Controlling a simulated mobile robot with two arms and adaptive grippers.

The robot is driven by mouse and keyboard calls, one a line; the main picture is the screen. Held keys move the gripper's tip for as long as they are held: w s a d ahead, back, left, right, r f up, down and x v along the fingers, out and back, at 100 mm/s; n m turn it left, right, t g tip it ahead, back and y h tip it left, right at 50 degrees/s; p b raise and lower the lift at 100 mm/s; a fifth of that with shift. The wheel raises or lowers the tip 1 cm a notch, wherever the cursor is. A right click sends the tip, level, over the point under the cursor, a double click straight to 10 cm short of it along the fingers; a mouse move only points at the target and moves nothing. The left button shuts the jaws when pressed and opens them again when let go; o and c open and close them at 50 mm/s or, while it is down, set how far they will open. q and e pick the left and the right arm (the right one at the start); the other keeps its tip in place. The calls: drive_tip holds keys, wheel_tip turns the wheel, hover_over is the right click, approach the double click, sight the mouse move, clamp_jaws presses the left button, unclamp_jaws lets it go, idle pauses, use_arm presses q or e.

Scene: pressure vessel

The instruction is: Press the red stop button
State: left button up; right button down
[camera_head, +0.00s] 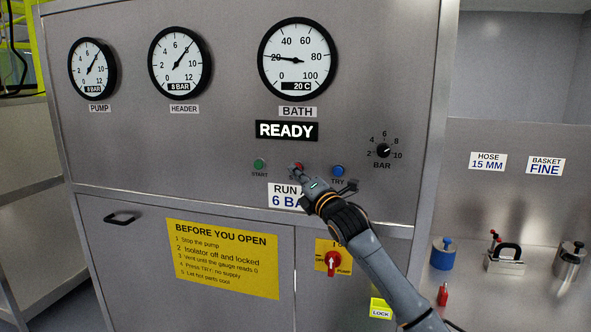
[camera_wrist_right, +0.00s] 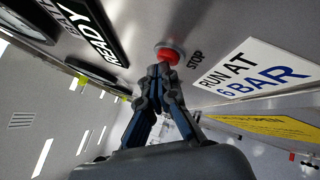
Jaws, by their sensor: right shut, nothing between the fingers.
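The red stop button (camera_head: 299,166) sits on the grey metal panel, between the green start button (camera_head: 259,164) and the blue try button (camera_head: 338,171). My right gripper (camera_head: 303,172) is shut and empty, with its fingertips at the red button and partly covering it. In the right wrist view the red button (camera_wrist_right: 168,54) shows beside its STOP label, just beyond the tips of my closed right gripper (camera_wrist_right: 160,70). The fingertips look very close to the button or touching it; I cannot tell whether it is pushed in. My left gripper is not in view.
Above the buttons is a READY display (camera_head: 287,130). A pressure knob (camera_head: 383,151) is to the right. A RUN AT 6 BAR label (camera_head: 284,201) lies below, partly behind my arm. A red isolator switch (camera_head: 331,263) is lower down.

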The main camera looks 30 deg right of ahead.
drive_tip(key=shift+s, duration=0.1)
drive_tip(key=s+a, duration=0.3)
drive_tip(key=a, duration=0.1)
drive_tip(key=shift+s+a, duration=0.3)
drive_tip(key=shift+s, duration=0.1)
idle(0.8)
